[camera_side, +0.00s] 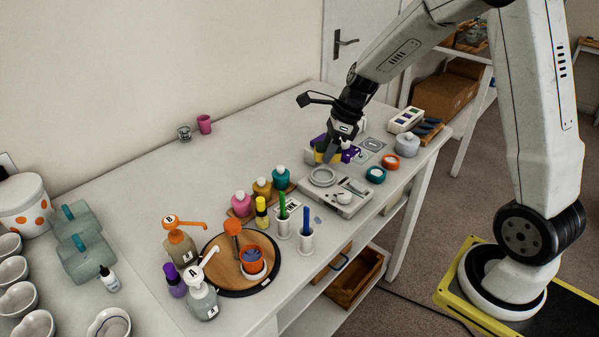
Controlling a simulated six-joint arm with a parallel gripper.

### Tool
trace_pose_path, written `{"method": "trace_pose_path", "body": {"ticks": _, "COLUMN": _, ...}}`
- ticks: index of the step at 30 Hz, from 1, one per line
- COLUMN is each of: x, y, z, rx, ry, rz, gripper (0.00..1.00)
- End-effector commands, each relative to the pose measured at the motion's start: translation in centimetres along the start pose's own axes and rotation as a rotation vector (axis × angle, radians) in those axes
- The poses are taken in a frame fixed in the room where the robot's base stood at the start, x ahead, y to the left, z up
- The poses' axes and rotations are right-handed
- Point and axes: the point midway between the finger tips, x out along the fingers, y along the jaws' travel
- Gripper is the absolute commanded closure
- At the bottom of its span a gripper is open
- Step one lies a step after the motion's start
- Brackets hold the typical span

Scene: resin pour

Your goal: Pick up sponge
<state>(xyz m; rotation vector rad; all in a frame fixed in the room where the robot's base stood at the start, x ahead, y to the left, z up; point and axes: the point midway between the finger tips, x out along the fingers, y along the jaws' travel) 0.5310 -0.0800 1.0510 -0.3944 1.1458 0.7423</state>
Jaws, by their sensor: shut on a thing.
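My gripper (331,154) is low at the far right part of the white table, pointing down. It is shut on a small yellow and purple thing, which looks like the sponge (319,156). The fingers hide much of it. Purple shows on both sides of the fingers, and I cannot tell whether all of it is one piece. I cannot tell whether the sponge touches the table.
A grey scale (345,197) stands just in front of my gripper. Orange and teal lids (376,175) and a round pot (407,144) are to the right. Colour bottles (281,177) and pump bottles (202,300) stand nearer.

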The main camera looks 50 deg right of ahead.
Motion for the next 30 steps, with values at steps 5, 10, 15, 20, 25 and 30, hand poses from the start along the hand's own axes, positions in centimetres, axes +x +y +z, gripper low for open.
{"method": "trace_pose_path", "body": {"ticks": 5, "x": -0.1, "y": 0.2, "z": -0.1, "rx": 0.0, "ry": 0.0, "rz": 0.0, "gripper": 1.0}}
{"method": "trace_pose_path", "body": {"ticks": 10, "x": -0.1, "y": 0.2, "z": -0.1, "rx": 0.0, "ry": 0.0, "rz": 0.0, "gripper": 1.0}}
{"method": "trace_pose_path", "body": {"ticks": 15, "x": -0.1, "y": 0.2, "z": -0.1, "rx": 0.0, "ry": 0.0, "rz": 0.0, "gripper": 1.0}}
{"method": "trace_pose_path", "body": {"ticks": 20, "x": -0.1, "y": 0.2, "z": -0.1, "rx": 0.0, "ry": 0.0, "rz": 0.0, "gripper": 0.64}}
{"method": "trace_pose_path", "body": {"ticks": 25, "x": -0.1, "y": 0.2, "z": -0.1, "rx": 0.0, "ry": 0.001, "rz": 0.0, "gripper": 0.85}}
{"method": "trace_pose_path", "body": {"ticks": 30, "x": 0.2, "y": 1.2, "z": 0.1, "rx": -0.002, "ry": 0.012, "rz": -0.005, "gripper": 0.85}}
